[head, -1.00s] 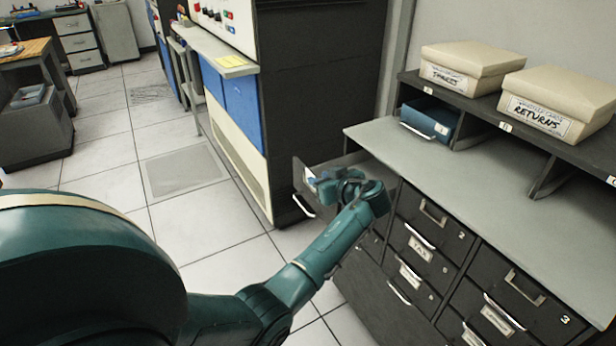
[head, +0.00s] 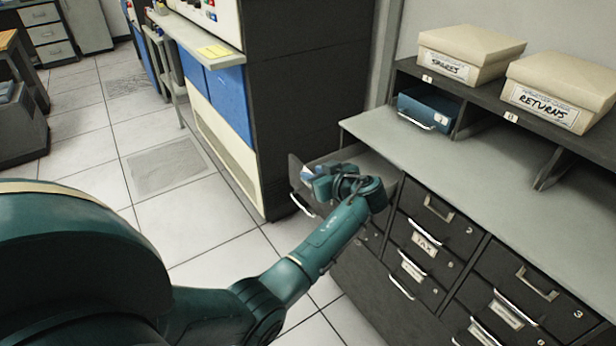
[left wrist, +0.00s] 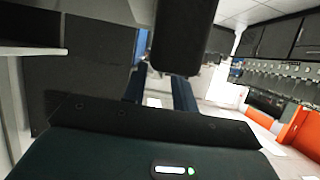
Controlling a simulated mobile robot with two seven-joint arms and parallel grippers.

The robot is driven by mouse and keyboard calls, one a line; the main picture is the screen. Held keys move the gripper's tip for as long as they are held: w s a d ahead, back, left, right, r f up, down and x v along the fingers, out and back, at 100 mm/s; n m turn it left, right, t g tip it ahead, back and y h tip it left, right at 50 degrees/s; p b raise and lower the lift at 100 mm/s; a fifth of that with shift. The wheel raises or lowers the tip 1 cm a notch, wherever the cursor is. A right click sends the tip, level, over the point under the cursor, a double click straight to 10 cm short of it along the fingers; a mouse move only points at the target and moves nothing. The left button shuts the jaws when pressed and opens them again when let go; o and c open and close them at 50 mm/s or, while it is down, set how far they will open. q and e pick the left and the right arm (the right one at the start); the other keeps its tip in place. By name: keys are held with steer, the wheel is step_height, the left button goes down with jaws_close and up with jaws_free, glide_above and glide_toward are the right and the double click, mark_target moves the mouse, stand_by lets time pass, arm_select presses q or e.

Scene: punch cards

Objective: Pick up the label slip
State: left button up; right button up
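My left gripper (head: 322,184) is at the top of a pulled-out drawer, close behind its dark front panel (head: 296,178). A small white patch (head: 307,172) shows beside the fingertips at that panel. It may be the label slip, but it is too small to be sure. In the left wrist view the two blue fingers (left wrist: 158,92) stand apart, with a bright patch between them that I cannot identify. A dark block partly covers the view above the fingers. My right gripper is not in view.
The drawer cabinet (head: 400,140) has a grey top with a blue tray (head: 428,110) in a cubby. Boxes marked SPARES (head: 468,52) and RETURNS (head: 560,90) stand on the shelf. A tall dark machine (head: 305,100) stands behind the drawer.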

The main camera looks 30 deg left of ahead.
arm_select(q)
jaws_close()
steer(key=shift+r, duration=0.1)
stand_by(0.5)
